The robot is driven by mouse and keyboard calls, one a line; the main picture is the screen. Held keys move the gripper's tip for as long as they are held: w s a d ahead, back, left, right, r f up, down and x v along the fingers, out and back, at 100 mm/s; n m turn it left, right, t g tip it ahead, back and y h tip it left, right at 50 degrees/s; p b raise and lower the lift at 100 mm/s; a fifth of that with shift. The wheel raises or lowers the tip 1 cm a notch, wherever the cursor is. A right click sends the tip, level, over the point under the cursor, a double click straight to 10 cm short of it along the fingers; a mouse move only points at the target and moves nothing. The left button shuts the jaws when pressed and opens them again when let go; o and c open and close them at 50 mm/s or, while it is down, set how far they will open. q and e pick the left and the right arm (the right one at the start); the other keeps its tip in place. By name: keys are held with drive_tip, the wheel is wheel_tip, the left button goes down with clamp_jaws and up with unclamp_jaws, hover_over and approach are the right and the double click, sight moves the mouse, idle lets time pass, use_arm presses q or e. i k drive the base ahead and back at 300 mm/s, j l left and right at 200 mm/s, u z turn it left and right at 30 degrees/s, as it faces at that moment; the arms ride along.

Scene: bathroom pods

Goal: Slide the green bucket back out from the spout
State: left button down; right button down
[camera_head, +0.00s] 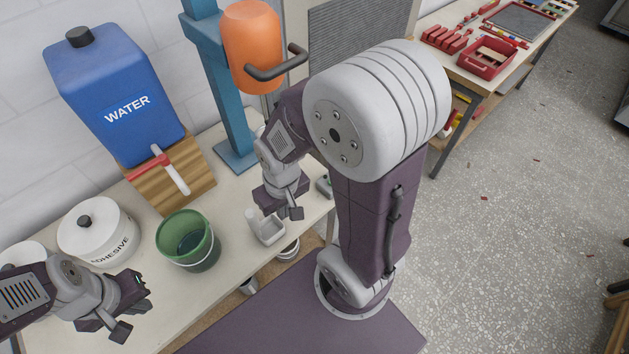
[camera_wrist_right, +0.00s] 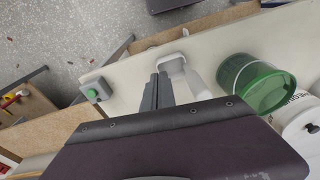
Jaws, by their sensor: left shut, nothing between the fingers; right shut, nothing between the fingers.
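The green bucket (camera_head: 188,242) stands upright on the worktop with dark liquid in it. It also shows in the right wrist view (camera_wrist_right: 258,85). The blue WATER tank (camera_head: 115,95) sits on a wooden block behind it. The tank's white spout (camera_head: 175,178), with a red lever (camera_head: 148,162), points down toward the bucket's far rim; I cannot tell whether the rim is under it. My left gripper (camera_head: 134,306) is shut and empty, in front and left of the bucket, apart from it. My right gripper (camera_head: 277,205) is shut and empty, right of the bucket; its fingers show in the wrist view (camera_wrist_right: 157,92).
A white ADHESIVE tub (camera_head: 97,232) stands close left of the bucket. A small white tray with a bottle (camera_head: 265,228) lies to its right, near my right gripper. A grey box with a green button (camera_wrist_right: 95,90) sits at the worktop's edge. An orange vessel (camera_head: 252,45) hangs on a blue stand.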

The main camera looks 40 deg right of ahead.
sight(186, 237)
drive_tip(key=i+l+z, duration=0.1)
drive_tip(key=z, duration=0.15)
drive_tip(key=k+j+z, duration=0.1)
drive_tip(key=j+z, duration=0.35)
drive_tip(key=k+j+z, duration=0.1)
drive_tip(key=z, duration=0.4)
drive_tip(key=k+j+z, duration=0.2)
drive_tip(key=j+z, duration=0.25)
drive_tip(key=k+j+z, duration=0.1)
drive_tip(key=z, duration=0.35)
drive_tip(key=k+l, duration=0.05)
drive_tip(key=k, duration=0.05)
